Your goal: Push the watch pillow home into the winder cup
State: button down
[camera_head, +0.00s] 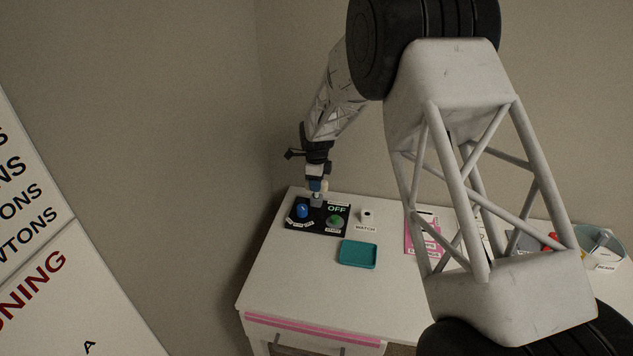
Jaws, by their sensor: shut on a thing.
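My gripper (318,186) points down over the back of a black winder panel (322,229) on the white table. It is shut on a small greyish block (317,200), which I take to be the watch pillow. The block's lower end is at or just above the panel. I cannot tell whether it is inside a cup, and no cup opening shows clearly. A rounded blue part (302,211) stands on the panel's left side, just left of the block. The panel also carries a green button (334,221) and the word OFF.
A small white holder (367,215) labelled WATCH stands right of the panel. A teal tray (358,254) lies in front. Pink printed sheets (422,236) and a pale bin (603,246) are farther right. My arm hides part of the table; the front left is clear.

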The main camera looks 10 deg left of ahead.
jog(key=shift+f, duration=1.25)
jog(key=c, duration=0.7)
grip_release()
jog(key=shift+r, duration=3.9)
